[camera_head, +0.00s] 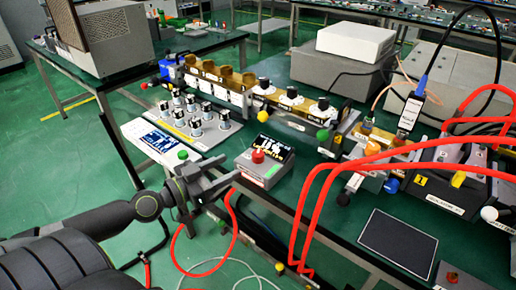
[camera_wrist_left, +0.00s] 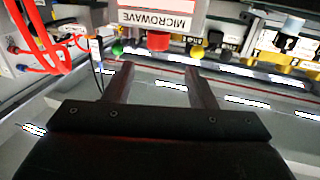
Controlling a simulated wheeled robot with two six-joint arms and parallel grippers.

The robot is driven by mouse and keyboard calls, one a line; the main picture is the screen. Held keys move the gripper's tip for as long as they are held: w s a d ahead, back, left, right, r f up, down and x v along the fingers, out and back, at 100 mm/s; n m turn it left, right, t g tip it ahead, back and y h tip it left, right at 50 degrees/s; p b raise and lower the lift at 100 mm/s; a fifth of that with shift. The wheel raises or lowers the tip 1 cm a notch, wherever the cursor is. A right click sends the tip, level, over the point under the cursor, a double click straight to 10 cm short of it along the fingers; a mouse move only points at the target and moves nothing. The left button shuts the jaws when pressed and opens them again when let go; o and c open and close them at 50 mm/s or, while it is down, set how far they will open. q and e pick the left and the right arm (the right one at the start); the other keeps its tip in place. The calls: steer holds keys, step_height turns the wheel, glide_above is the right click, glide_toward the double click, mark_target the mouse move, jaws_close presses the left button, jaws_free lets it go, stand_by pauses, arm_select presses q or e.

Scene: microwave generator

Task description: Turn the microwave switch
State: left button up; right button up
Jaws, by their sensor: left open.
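The microwave switch is a small grey box (camera_head: 264,168) at the front table edge, with a red knob (camera_head: 257,156) on top and a dark panel behind it. In the left wrist view the box appears upside down, with its MICROWAVE label (camera_wrist_left: 160,19) and the red knob (camera_wrist_left: 158,41) ahead of my fingers. My left gripper (camera_head: 232,174) is just left of the box, fingers pointing toward it. Its two fingers are spread with nothing between them (camera_wrist_left: 159,72). The knob lies beyond the fingertips, apparently not touched. My right gripper is not in view.
A white panel with several knobs (camera_head: 195,122) stands left of the box. A row of instruments (camera_head: 290,98) runs behind it. Red cables (camera_head: 310,200) loop to the right, and one hangs below the gripper. A dark flat pad (camera_head: 398,243) lies at the right.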

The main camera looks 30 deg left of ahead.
mark_target(253, 155)
arm_select(q)
steer(key=p+x, duration=0.6)
steer(key=x, duration=0.3)
steer(key=shift+d+r, duration=0.1)
steer(key=shift+d, duration=0.1)
steer(key=shift+w+d, duration=0.25)
steer(key=shift+w, duration=0.35)
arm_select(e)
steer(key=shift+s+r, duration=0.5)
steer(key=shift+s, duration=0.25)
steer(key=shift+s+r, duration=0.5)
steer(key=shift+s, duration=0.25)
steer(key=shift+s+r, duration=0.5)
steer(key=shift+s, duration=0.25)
arm_select(q)
steer(key=shift+c, duration=0.3)
